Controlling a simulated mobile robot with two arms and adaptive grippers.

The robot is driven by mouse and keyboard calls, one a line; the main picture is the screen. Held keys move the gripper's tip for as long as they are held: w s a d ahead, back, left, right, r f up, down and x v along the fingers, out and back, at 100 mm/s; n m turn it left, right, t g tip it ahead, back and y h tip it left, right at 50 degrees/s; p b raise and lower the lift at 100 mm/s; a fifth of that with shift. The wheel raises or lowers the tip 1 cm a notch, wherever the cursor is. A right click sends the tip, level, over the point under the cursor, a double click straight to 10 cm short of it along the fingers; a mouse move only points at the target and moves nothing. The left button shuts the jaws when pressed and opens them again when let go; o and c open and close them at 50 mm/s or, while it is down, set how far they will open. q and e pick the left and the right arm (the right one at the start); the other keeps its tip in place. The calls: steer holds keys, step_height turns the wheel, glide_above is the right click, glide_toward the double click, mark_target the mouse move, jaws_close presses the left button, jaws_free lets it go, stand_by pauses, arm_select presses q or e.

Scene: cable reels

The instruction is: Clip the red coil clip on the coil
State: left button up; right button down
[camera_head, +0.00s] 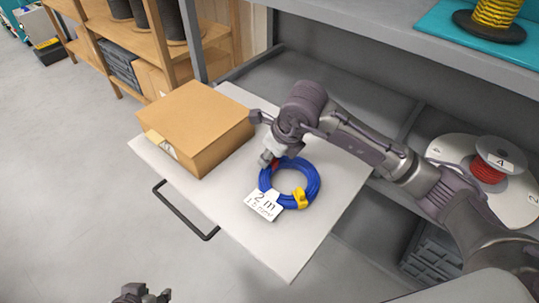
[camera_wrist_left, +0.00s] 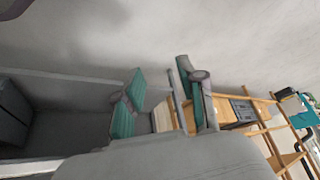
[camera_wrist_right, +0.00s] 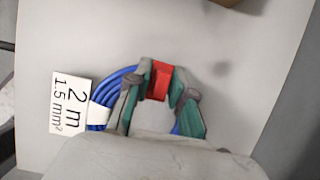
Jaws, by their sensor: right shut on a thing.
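The blue coil (camera_head: 311,185) lies on the pull-out white board, with a white "2 m 1.5 mm²" label (camera_head: 263,205) and a yellow clip (camera_head: 300,198) at its near side. My right gripper (camera_head: 268,160) is over the coil's far left part. In the right wrist view its fingers are shut on the red clip (camera_wrist_right: 160,80), which sits at the coil (camera_wrist_right: 118,80). The gripper hides much of the coil there, and I cannot tell whether the clip is around the cable. My left gripper (camera_head: 142,295) is at the bottom edge, empty and open in the left wrist view (camera_wrist_left: 163,95).
A cardboard box (camera_head: 197,125) stands on the white board (camera_head: 235,235) left of the coil. A black handle (camera_head: 180,215) runs along the front edge. A red cable spool (camera_head: 490,168) is on the lower shelf at right, and a yellow spool (camera_head: 494,18) above.

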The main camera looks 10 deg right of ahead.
arm_select(q)
steer(key=shift+w+d+r+t, duration=0.1)
steer(key=shift+w+d+t, duration=0.1)
steer(key=shift+w, duration=0.15)
steer(key=shift+w+d+r+t, duration=0.1)
steer(key=shift+w+t, duration=0.1)
steer(key=shift+w, duration=0.1)
arm_select(e)
steer(key=shift+f, duration=0.2)
arm_select(q)
steer(key=shift+w, duration=0.1)
steer(key=shift+w+d, duration=0.1)
steer(key=shift+w, duration=0.1)
arm_select(e)
steer(key=shift+f, duration=0.1)
arm_select(q)
steer(key=shift+w+r+t+h+b, duration=0.2)
steer(key=shift+w+t+h+b, duration=0.1)
steer(key=shift+t+b, duration=0.1)
arm_select(e)
steer(key=shift+s+f, duration=0.1)
arm_select(q)
steer(key=shift+w+d+r, duration=0.1)
steer(key=shift+w, duration=0.05)
